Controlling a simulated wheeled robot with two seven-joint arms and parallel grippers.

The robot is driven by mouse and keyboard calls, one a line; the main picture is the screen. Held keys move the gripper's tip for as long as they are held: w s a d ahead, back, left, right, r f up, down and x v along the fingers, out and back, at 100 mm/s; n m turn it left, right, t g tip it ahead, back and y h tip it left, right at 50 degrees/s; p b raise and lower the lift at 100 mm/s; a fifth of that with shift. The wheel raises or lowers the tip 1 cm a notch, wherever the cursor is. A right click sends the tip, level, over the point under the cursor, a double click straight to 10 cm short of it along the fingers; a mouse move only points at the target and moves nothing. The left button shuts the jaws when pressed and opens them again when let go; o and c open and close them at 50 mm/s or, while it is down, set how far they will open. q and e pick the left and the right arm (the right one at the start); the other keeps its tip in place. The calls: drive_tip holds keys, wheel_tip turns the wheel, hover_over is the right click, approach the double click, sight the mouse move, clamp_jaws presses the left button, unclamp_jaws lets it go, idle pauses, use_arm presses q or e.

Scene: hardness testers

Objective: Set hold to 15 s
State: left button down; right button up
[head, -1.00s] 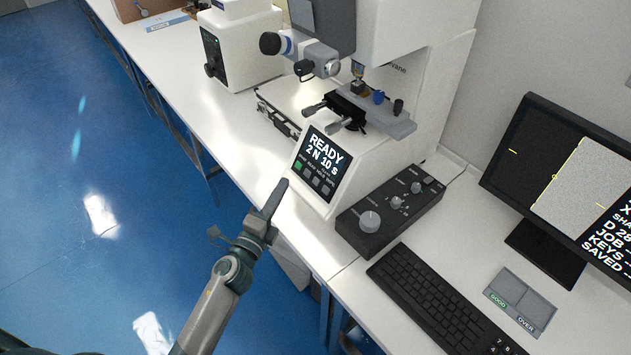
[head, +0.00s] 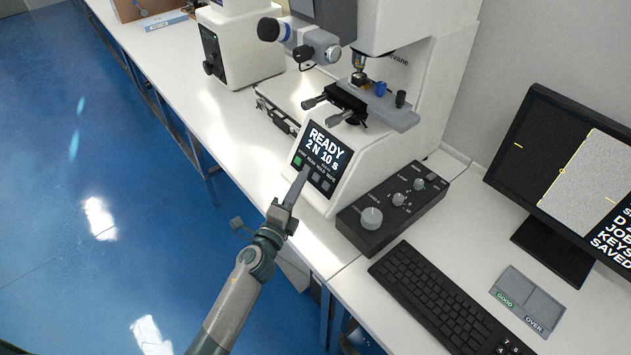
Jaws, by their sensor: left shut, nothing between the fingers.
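The tester's front panel (head: 323,146) has a dark screen that reads READY, 2 N, 10 s in white. Below the text is a row of small buttons: a green one (head: 297,161) at the left and grey ones, with one grey button (head: 326,185) at the right end. The button labels are small, and one seems to read HOLD. My left gripper (head: 303,176) is shut and empty. Its fingertips are in front of the button row and hide part of it. I cannot tell whether they touch the panel. My right gripper is not in view.
A black control box (head: 391,211) with knobs stands right of the panel. A keyboard (head: 440,295), a grey pad (head: 527,300) marked GOOD and OVER, and a monitor (head: 560,170) are further right. The tester's stage (head: 385,110) overhangs behind the panel. Blue floor lies left of the bench.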

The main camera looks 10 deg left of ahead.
sight(316, 177)
use_arm(q)
drive_tip(key=shift+w+d+f+b, duration=0.35)
drive_tip(key=shift+w+d+f, duration=0.1)
drive_tip(key=shift+w+d, duration=0.15)
idle(1.1)
drive_tip(key=shift+w+f, duration=0.1)
idle(0.5)
drive_tip(key=shift+w+d+f, duration=0.15)
drive_tip(key=shift+w, duration=0.05)
